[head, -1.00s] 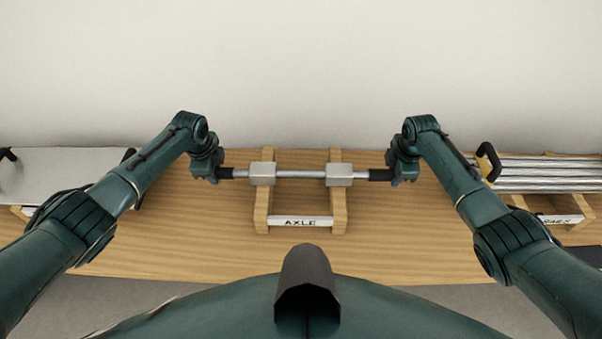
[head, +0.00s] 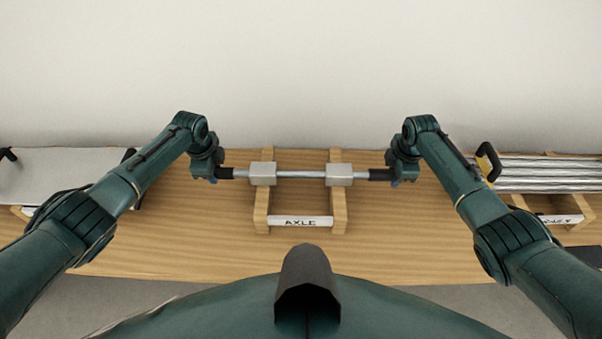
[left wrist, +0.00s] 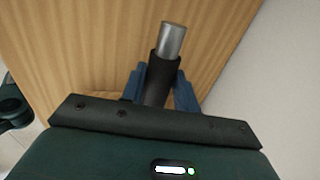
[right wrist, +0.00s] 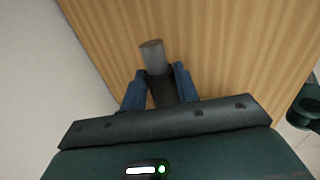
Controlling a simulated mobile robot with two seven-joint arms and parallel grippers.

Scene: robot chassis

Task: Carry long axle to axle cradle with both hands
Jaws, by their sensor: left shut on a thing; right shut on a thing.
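The long axle (head: 300,174) is a silver bar with two grey blocks and black sleeves near its ends. It lies level across the wooden axle cradle (head: 301,222), labelled AXLE, with one block over each upright arm. I cannot tell whether the blocks touch the cradle. My left gripper (head: 213,177) is shut on the left black sleeve, and its blue fingers (left wrist: 160,85) flank that sleeve in the left wrist view. My right gripper (head: 398,177) is shut on the right sleeve, with its fingers (right wrist: 160,88) on either side in the right wrist view.
A grey panel (head: 60,172) with black handles lies at the left of the wooden bench (head: 200,245). At the right, a bundle of silver bars (head: 550,173) with a black handle (head: 489,160) sits on another labelled wooden stand. A pale wall stands behind.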

